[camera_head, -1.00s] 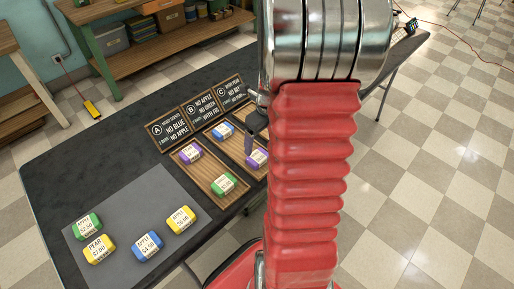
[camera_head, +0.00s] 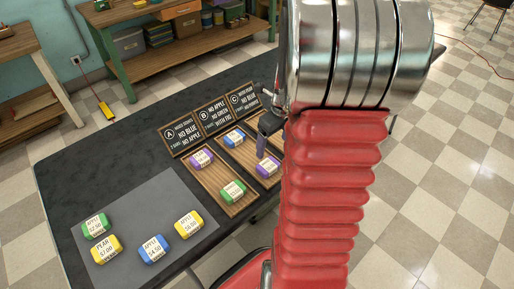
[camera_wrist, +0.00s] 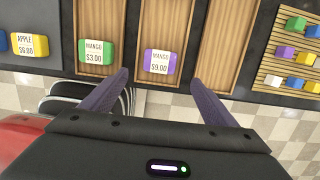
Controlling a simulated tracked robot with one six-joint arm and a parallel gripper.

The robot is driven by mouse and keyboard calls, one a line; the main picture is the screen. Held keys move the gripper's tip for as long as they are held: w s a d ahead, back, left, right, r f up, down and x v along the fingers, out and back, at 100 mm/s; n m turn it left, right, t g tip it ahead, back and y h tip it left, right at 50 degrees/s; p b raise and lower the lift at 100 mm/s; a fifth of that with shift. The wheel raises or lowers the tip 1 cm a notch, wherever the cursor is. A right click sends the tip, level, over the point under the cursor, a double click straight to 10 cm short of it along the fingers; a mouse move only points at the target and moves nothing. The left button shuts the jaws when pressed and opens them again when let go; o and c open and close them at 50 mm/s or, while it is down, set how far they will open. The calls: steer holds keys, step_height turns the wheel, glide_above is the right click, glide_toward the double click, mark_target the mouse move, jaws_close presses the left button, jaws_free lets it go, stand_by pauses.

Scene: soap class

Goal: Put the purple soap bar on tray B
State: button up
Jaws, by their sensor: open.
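A purple soap bar (camera_head: 268,168), labelled MANGO $9.00 in the wrist view (camera_wrist: 160,62), lies at the near end of tray B (camera_wrist: 159,14), the middle wooden tray. A blue bar (camera_head: 234,138) lies at tray B's far end. Another purple bar (camera_head: 201,159) lies on tray A (camera_head: 218,176), with a green bar (camera_head: 233,191) at its near end. My gripper (camera_wrist: 160,76) is open and empty. Its fingers are on either side of the near purple bar in the wrist view, apart from it. In the head view my arm hides part of tray C.
Chalkboard signs A (camera_head: 181,136), B (camera_head: 214,118) and C (camera_head: 244,100) stand behind the trays. A grey mat (camera_head: 130,215) at left holds several bars, green, yellow and blue. A slatted rack (camera_wrist: 267,70) with small coloured blocks is right of tray C (camera_wrist: 222,30), whose visible part is bare.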

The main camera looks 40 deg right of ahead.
steer(key=a+r+n+t, duration=0.2)
steer(key=a+r+n, duration=0.9)
steer(key=a+n, duration=0.5)
steer(key=s+a+r+n+t, duration=0.1)
steer(key=s+a+r+n, duration=0.2)
steer(key=a+n, duration=0.3)
steer(key=s+a+r+n, duration=0.3)
steer(key=s+a+n, duration=0.2)
steer(key=n, duration=0.8)
steer(key=shift+s+a+n+t, duration=0.2)
steer(key=shift+a+n+t, duration=0.15)
steer(key=shift+a, duration=0.5)
